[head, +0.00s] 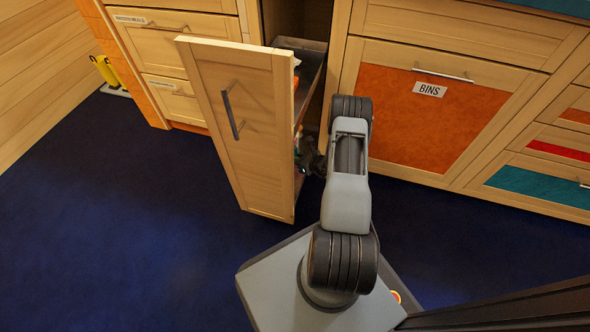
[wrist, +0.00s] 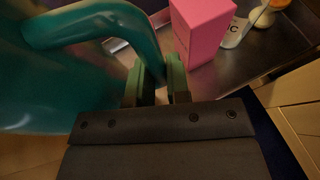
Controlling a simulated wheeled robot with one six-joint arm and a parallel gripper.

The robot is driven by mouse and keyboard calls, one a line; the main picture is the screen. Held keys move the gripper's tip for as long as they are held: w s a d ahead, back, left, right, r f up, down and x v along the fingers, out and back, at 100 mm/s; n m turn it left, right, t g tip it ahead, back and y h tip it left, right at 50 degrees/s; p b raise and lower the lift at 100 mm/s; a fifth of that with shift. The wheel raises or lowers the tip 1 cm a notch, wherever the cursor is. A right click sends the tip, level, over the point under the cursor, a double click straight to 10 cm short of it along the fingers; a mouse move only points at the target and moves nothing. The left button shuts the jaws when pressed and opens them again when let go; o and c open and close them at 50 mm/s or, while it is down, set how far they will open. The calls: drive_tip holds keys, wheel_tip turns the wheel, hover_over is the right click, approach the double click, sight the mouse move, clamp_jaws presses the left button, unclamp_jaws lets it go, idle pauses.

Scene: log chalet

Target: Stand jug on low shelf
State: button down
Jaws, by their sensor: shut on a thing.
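A teal jug (wrist: 60,85) fills the left of the wrist view, with its curved handle reaching to the middle. My gripper (wrist: 157,82) is shut on the handle, one finger on each side of it. The jug is beside a metal shelf (wrist: 228,78) of the pull-out unit; I cannot tell whether its base touches anything. In the head view my gripper (head: 309,158) is at the lower part of the open pull-out, behind its wooden front (head: 262,125). The jug is mostly hidden there by the front and my arm.
A pink box (wrist: 201,28) stands on the metal shelf close beyond my fingers. A white labelled item (wrist: 236,32) and a small bottle (wrist: 266,15) are farther right. The closed BINS cabinet (head: 425,115) is right of my arm. The blue floor (head: 110,230) at left is clear.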

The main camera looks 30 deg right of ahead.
drive_tip(key=shift+f+b, duration=1.35)
drive_tip(key=shift+f, duration=2)
drive_tip(key=c, duration=1.1)
unclamp_jaws()
drive_tip(key=p+v, duration=0.4)
drive_tip(key=v, duration=0.8)
drive_tip(key=shift+p, duration=0.3)
